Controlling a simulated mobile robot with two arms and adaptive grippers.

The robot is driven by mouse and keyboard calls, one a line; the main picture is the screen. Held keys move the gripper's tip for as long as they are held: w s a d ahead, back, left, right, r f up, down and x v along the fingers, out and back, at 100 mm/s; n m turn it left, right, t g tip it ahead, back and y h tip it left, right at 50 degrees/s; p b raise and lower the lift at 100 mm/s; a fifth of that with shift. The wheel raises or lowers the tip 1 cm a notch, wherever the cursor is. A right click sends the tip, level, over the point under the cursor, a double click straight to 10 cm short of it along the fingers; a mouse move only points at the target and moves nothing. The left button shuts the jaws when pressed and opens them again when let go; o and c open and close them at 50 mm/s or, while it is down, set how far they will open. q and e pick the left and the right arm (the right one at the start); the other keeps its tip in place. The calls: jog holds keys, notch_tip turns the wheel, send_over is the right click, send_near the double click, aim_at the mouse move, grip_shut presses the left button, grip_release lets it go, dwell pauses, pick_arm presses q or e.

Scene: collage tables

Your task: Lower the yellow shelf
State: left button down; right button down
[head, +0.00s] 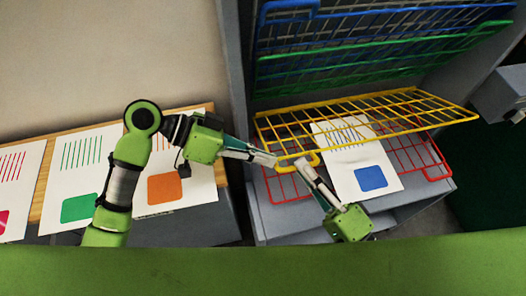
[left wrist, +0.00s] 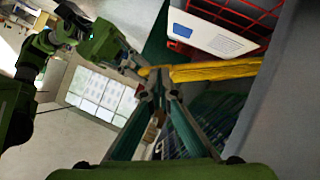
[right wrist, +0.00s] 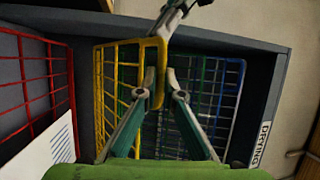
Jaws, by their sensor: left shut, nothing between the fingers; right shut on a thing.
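The yellow shelf (head: 400,108) is a wire rack in the grey drying rack, hanging tilted above the red shelf (head: 428,152). Its front loop handle (head: 312,160) sticks out towards me; it also shows in the left wrist view (left wrist: 215,70) and the right wrist view (right wrist: 104,85). My right gripper (head: 300,164) is shut on the yellow shelf's handle, and the right wrist view shows the loop between its fingers (right wrist: 158,85). My left gripper (head: 273,161) is shut and empty beside the handle's left end. Whether it touches the handle is unclear.
A sheet with a blue square (head: 370,178) lies on the red shelf, partly under the yellow bars. The green shelf (head: 350,66) and blue shelf (head: 400,25) are raised above. On the left, a wooden table (head: 42,205) holds several printed sheets. The rack's grey side wall (head: 236,70) stands between.

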pick_arm(q)
jog(key=shift+s+f, duration=0.35)
jog(key=shift+f, duration=0.05)
pick_arm(e)
jog(key=c, duration=2.4)
grip_release()
jog(key=shift+c, duration=0.2)
pick_arm(q)
jog(key=shift+w+f, duration=0.1)
jog(key=shift+w, duration=0.1)
pick_arm(e)
jog(key=shift+w, duration=0.2)
jog(key=shift+s, duration=0.1)
